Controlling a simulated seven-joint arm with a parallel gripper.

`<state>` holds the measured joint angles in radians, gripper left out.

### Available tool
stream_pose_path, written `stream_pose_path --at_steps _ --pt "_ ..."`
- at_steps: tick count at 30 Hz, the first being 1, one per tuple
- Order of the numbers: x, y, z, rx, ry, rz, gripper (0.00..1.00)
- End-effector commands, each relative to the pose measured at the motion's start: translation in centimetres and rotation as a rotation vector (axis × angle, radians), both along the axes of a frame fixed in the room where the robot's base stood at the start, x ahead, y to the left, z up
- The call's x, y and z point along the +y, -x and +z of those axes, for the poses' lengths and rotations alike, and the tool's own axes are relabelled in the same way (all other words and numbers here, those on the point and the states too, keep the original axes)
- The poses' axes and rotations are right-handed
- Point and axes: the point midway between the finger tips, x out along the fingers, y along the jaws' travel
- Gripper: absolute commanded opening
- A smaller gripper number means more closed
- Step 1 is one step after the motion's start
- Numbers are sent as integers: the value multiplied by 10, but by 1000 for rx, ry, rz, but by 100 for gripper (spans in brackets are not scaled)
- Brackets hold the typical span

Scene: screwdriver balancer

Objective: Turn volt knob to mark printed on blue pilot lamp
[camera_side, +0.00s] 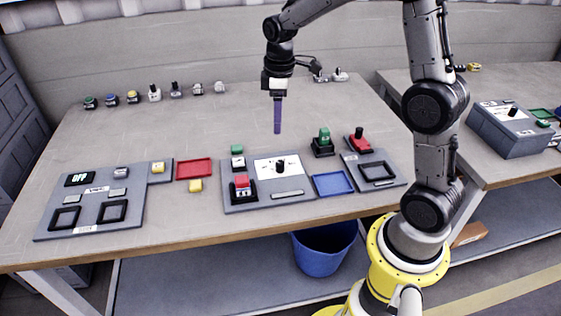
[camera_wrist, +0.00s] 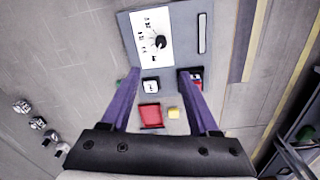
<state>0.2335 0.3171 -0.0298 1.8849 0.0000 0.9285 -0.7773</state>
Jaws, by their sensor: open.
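A black knob (camera_side: 281,167) stands on a white dial plate (camera_side: 265,165) on the middle grey panel. The knob also shows in the wrist view (camera_wrist: 160,42), with dark printed marks around it; I cannot read a volt label. A small blue lamp-like piece (camera_side: 111,100) stands in the back-left row; its printed mark is too small to read. My gripper (camera_side: 277,131) points down above the table, behind and above the knob, apart from it. In the wrist view its purple fingers (camera_wrist: 158,72) are spread and empty, with the knob beyond the tips.
A red-and-black switch (camera_side: 242,186) and white button (camera_side: 238,162) sit left of the dial. A red tray (camera_side: 194,168) is left. The table behind the panels is mostly clear.

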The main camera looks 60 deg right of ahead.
Motion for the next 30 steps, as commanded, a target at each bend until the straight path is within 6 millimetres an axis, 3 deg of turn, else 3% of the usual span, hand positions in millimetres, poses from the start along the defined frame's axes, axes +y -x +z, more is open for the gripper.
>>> stream_pose_path --at_steps 8,24,30 --pt "-7 4 -29 43 -11 -21 62" --pt "-6 4 -127 45 -11 -20 62" --pt "-6 3 -148 40 -10 -20 62"
